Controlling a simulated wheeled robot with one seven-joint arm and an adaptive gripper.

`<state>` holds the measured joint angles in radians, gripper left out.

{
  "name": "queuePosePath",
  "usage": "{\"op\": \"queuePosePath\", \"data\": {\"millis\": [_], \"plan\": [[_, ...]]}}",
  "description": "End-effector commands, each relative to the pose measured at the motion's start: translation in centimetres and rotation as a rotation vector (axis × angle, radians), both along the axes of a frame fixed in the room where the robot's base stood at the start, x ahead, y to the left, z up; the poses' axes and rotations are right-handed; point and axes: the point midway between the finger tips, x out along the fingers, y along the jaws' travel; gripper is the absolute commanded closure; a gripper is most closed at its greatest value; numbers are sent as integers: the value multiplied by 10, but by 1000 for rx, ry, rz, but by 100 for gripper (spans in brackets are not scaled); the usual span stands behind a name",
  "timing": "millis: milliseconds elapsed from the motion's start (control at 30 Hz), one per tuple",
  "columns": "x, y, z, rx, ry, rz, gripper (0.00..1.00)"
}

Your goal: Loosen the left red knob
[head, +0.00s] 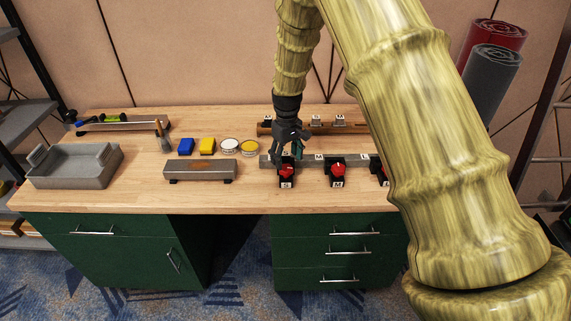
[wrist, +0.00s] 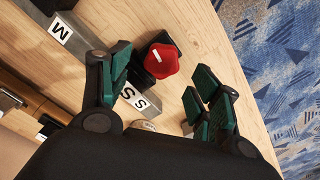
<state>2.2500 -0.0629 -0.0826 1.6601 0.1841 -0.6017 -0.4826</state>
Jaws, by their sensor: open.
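The left red knob (head: 286,170) sits on a black mount at the front of a grey rail on the workbench, with an "S" label below it. In the wrist view the red knob (wrist: 163,60), with a white mark on it, shows between and beyond the fingertips. My gripper (head: 288,154) points down just above and behind the knob. In the wrist view my gripper (wrist: 160,82) is open, its green-padded fingers spread apart with nothing held. I cannot tell whether a finger touches the knob.
A second red knob (head: 338,168) marked "M" stands to the right; a third is partly hidden by my arm. A grey tray (head: 75,180), a grey block (head: 200,169), blue and yellow blocks and two round tins lie left. A brown rail (head: 345,129) runs behind.

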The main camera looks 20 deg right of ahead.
Motion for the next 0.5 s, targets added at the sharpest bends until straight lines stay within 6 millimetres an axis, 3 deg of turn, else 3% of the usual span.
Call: {"op": "queuePosePath", "data": {"millis": [300, 500], "plan": [[1, 2, -35, 0, 0, 1, 37], [1, 3, -45, 0, 0, 4, 37]]}}
